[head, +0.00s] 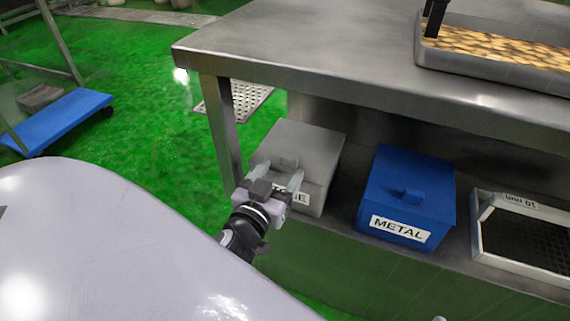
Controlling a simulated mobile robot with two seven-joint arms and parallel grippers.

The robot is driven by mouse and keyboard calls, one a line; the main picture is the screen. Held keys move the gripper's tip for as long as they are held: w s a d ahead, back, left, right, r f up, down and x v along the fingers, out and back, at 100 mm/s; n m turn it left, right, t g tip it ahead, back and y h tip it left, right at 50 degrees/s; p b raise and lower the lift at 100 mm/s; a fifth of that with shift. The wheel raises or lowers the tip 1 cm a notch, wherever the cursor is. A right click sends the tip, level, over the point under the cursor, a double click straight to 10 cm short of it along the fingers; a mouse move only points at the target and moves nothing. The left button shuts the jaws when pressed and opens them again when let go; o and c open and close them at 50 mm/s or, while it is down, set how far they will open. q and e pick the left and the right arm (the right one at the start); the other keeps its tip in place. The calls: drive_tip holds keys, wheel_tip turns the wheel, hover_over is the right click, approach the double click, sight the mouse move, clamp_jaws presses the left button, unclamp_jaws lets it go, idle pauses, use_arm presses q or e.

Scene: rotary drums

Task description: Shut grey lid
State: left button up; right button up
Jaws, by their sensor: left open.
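The grey box stands on the shelf under the steel table, with its grey lid (312,143) on top. The lid looks flat and down on the box, though a narrow gap cannot be ruled out. A small grey handle (288,161) sits on the lid's near part. My left gripper (280,178) is open and empty, its two fingers pointing at the box front just below the handle. It hides part of the box's white label; whether it touches the box cannot be told. My right gripper does not show clearly.
A blue box (408,190) labelled METAL, with its lid down, stands right of the grey box. A white-rimmed tray (480,252) is further right. The steel tabletop (300,45) overhangs the shelf, and its leg (223,130) stands close left of the grey box.

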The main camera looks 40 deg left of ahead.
use_arm(q)
drive_tip(key=shift+v, duration=0.9)
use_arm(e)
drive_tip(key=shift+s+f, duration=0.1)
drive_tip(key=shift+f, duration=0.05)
